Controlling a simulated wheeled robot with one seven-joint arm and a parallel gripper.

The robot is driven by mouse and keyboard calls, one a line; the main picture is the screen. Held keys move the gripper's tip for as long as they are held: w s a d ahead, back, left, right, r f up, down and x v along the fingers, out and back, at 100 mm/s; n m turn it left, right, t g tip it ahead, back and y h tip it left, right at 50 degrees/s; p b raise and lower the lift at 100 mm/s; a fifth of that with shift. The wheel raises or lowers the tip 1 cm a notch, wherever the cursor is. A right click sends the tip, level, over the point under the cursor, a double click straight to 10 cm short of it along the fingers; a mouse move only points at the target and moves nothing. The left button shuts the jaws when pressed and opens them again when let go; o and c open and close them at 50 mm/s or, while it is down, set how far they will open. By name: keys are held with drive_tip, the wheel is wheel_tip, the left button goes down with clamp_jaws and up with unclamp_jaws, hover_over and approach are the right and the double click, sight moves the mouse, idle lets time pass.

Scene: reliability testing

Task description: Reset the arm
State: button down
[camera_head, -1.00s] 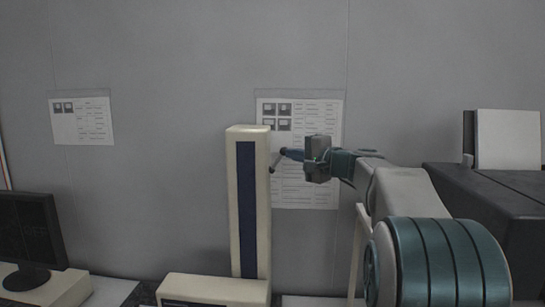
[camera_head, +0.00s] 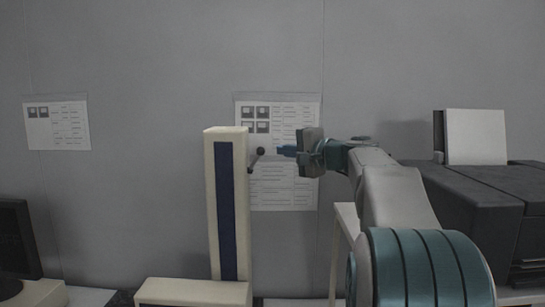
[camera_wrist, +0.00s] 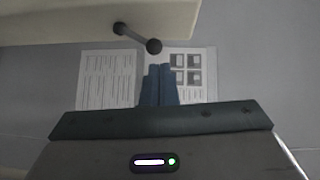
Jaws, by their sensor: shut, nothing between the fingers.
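My gripper (camera_head: 282,150) is raised in front of the wall, just right of the upright column of a cream-coloured device. Its two blue fingers (camera_wrist: 159,84) lie side by side in the wrist view, shut and empty. The device (camera_head: 212,190) has a dark blue front strip and a small dark lever (camera_head: 256,158) on its right side. The fingertips point towards the lever with a small gap between. In the wrist view the lever (camera_wrist: 135,37) lies ahead of the fingers, apart from them.
A printed sheet (camera_head: 285,190) hangs on the wall behind my gripper, another sheet (camera_head: 58,126) further left. A monitor (camera_head: 18,245) stands at the left edge. A dark printer (camera_head: 475,205) with white paper stands at the right. The space above my arm is clear.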

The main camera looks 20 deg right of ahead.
drive_tip(key=b+v, duration=0.1)
drive_tip(key=v, duration=0.7)
drive_tip(key=shift+s+r+b, duration=0.25)
drive_tip(key=shift+s+b, duration=0.05)
drive_tip(key=shift+b, duration=0.05)
drive_tip(key=shift+d, duration=0.1)
drive_tip(key=s+a+f+n+g+h, duration=0.15)
drive_tip(key=s+a+f+g, duration=0.25)
drive_tip(key=a+f, duration=0.45)
drive_tip(key=s+a+f+n+g, duration=0.3)
drive_tip(key=s+a+f, duration=0.15)
drive_tip(key=f, duration=0.65)
drive_tip(key=s+a+f+n+g+h, duration=0.3)
drive_tip(key=s+f+n+g+h, duration=0.2)
drive_tip(key=s+f, duration=1.2)
wheel_tip(320, 180, down, 2)
drive_tip(key=shift+s+f+n+g+h, duration=0.1)
drive_tip(key=shift+s+n+g+h, duration=0.2)
drive_tip(key=shift+n, duration=0.95)
